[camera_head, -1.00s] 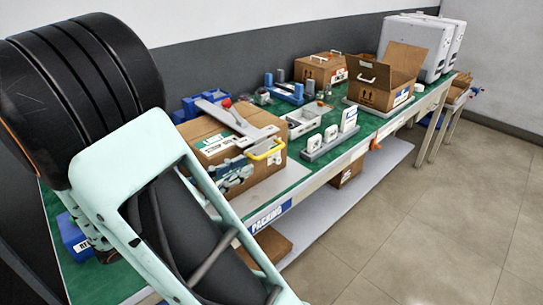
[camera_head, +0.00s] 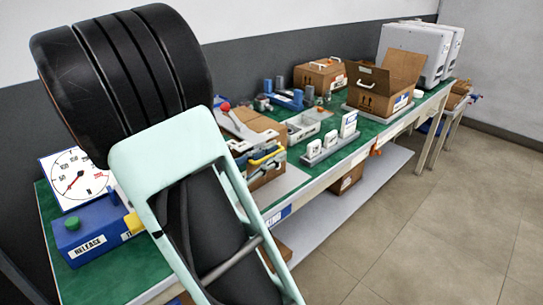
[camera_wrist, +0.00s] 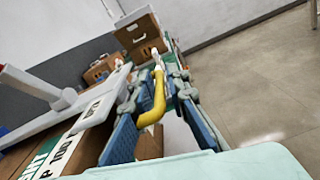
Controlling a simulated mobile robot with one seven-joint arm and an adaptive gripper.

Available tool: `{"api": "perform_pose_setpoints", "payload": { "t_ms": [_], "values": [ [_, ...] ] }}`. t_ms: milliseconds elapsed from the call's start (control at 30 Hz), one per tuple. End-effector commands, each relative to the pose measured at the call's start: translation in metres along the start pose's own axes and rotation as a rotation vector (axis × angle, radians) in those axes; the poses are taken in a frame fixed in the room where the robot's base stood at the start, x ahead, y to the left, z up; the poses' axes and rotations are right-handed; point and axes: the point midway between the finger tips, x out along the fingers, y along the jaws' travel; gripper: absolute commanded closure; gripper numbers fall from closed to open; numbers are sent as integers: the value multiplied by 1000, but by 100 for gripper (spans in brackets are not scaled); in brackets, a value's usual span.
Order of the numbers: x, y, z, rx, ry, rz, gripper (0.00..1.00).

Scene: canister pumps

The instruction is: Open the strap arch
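The strap arch is a light grey-white bar lying across the top of a cardboard box (camera_head: 262,124). Its white arm (camera_head: 236,126) shows in the head view and at the left of the wrist view (camera_wrist: 40,88). A yellow handle (camera_wrist: 155,104) is at its front end. My gripper (camera_wrist: 160,84) is at this handle, with one blue-padded finger on each side. A gap shows between the handle and the right finger, so the gripper looks open. Contact with the left finger is unclear. My arm hides part of the box in the head view.
A blue release box (camera_head: 90,228) with a green button and a dial gauge (camera_head: 77,180) stand at the left on the green bench (camera_head: 60,283). A grey rack (camera_head: 330,150) with white blocks and an open carton (camera_head: 378,90) are further right. The floor in front is clear.

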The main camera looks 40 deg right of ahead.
Motion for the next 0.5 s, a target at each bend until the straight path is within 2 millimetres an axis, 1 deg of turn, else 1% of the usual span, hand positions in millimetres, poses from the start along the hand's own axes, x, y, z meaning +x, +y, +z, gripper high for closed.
{"api": "perform_pose_setpoints", "payload": {
  "t_ms": [33, 100, 133, 500],
  "values": [
    [0, 0, 0, 0, 0, 0, 92],
    [0, 0, 0, 0, 0, 0, 99],
    [0, 0, 0, 0, 0, 0, 100],
    [0, 0, 0, 0, 0, 0, 100]
  ]
}}
